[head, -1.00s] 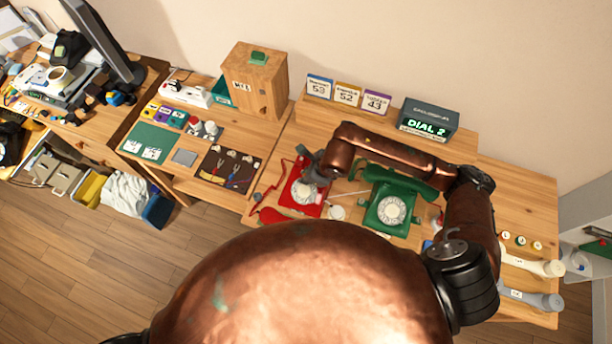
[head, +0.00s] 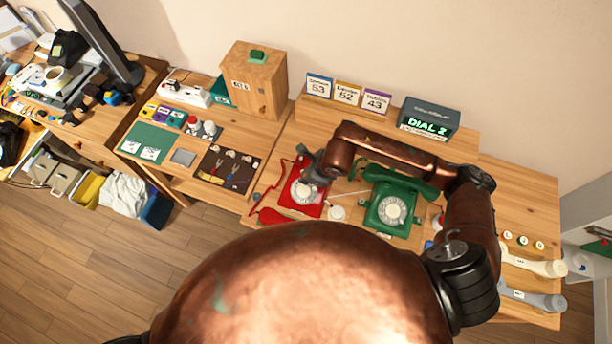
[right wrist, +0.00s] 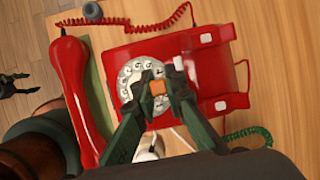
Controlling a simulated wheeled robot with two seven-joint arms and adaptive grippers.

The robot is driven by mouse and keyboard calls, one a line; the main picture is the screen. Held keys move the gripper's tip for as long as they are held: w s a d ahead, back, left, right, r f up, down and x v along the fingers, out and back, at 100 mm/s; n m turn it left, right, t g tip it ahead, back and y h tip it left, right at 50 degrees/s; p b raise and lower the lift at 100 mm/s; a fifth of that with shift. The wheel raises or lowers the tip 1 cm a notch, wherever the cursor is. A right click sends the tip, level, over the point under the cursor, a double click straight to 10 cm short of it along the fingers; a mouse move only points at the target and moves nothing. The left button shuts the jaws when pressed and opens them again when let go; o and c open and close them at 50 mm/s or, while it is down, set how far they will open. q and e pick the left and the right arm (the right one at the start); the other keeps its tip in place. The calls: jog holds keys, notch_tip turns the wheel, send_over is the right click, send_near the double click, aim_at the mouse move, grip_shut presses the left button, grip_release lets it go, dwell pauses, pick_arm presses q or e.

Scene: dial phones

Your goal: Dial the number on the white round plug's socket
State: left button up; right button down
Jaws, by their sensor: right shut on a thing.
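The red dial phone (head: 313,209) lies on the desk, its white dial (head: 303,191) facing up. In the right wrist view the red phone (right wrist: 208,72) fills the middle. My right gripper (right wrist: 158,90) is over its dial (right wrist: 135,76), shut on a small orange piece (right wrist: 157,88); whether this touches the dial I cannot tell. The red handset (right wrist: 75,90) lies off the phone at left. A white power strip (head: 188,93) stands at the back left; its plugs are too small to tell apart. A dark claw-like shape, possibly my left gripper (right wrist: 15,86), shows at the left edge.
A green dial phone (head: 393,208) stands right of the red one. A dark display (head: 428,119) reads "DIAL 2". Cards (head: 347,92) reading 53, 52 and 43 stand on the back shelf. A wooden box (head: 253,80) stands left of them. White and grey handsets (head: 535,263) lie at right.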

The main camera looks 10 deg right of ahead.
jog(key=shift+d, duration=0.1)
jog(key=shift+s+d, duration=0.35)
jog(key=shift+s, duration=0.05)
dwell(0.4)
jog(key=shift+s+d+f+b, duration=0.15)
jog(key=shift+s+d+b, duration=0.15)
jog(key=shift+s, duration=0.3)
jog(key=shift+s+f, duration=0.2)
jog(key=shift+s, duration=0.35)
